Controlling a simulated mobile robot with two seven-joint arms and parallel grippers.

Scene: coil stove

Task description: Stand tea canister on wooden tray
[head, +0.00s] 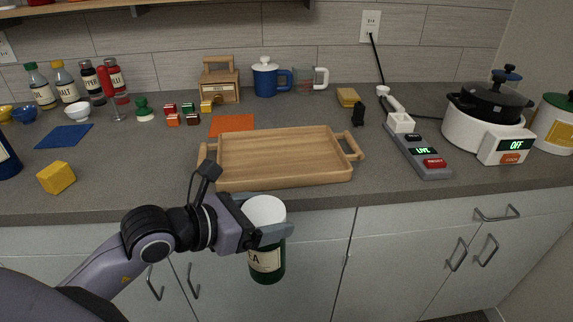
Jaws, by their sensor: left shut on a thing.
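The tea canister (266,265) is dark green with a white lid and a cream label on which "EA" shows. My left gripper (268,232) is shut on it just below the lid and holds it upright. The canister hangs in front of the counter's front edge, with the cabinet doors behind it. The wooden tray (290,181) lies on the counter behind and above it in the head view. The tray is empty, with a handle at each end. My right gripper is not in view.
A yellow block (56,177) sits on the counter left of the tray. A power strip (417,155) and a white cooker (470,135) stand to the right. An orange mat (232,124) and small coloured blocks lie behind the tray.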

